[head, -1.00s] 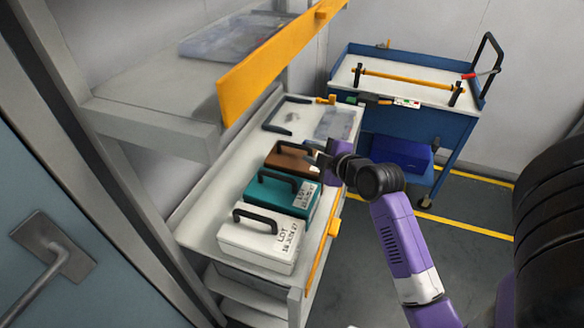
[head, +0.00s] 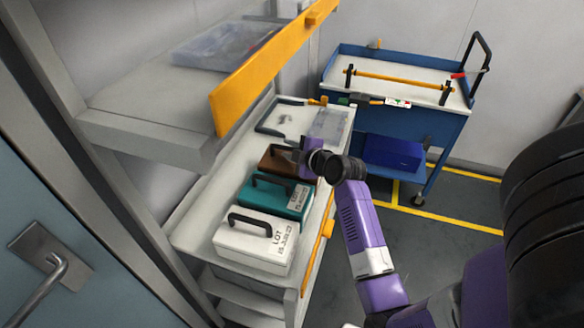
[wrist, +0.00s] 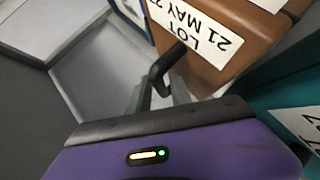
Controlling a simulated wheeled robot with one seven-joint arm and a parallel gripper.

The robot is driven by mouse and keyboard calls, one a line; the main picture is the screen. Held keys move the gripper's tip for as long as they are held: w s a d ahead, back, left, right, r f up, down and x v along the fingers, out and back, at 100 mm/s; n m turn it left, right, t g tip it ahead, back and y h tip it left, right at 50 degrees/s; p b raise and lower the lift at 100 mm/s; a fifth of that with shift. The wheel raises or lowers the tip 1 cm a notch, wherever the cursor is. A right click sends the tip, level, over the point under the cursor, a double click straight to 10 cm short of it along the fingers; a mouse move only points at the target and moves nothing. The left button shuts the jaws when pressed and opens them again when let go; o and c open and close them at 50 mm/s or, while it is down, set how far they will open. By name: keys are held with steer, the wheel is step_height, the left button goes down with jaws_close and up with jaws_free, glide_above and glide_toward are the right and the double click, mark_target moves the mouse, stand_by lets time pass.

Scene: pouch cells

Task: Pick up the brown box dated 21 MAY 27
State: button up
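The brown box (head: 283,162) stands on the shelf at the far end of a row of three boxes. In the wrist view the brown box (wrist: 225,38) fills the upper right, its white label upside down, reading LOT 21 MAY and a cut-off year. My gripper (head: 292,154) is at the box's right end in the head view and hides part of it.
A teal box (head: 275,197) is directly beside the brown one, and a white box (head: 254,241) is nearest. An upper shelf with an orange front edge (head: 270,67) overhangs at left. A blue cart (head: 397,124) stands beyond. Grey floor is open at right.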

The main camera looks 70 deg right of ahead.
jaws_close()
stand_by(1.4)
steer(key=shift+r, duration=0.15)
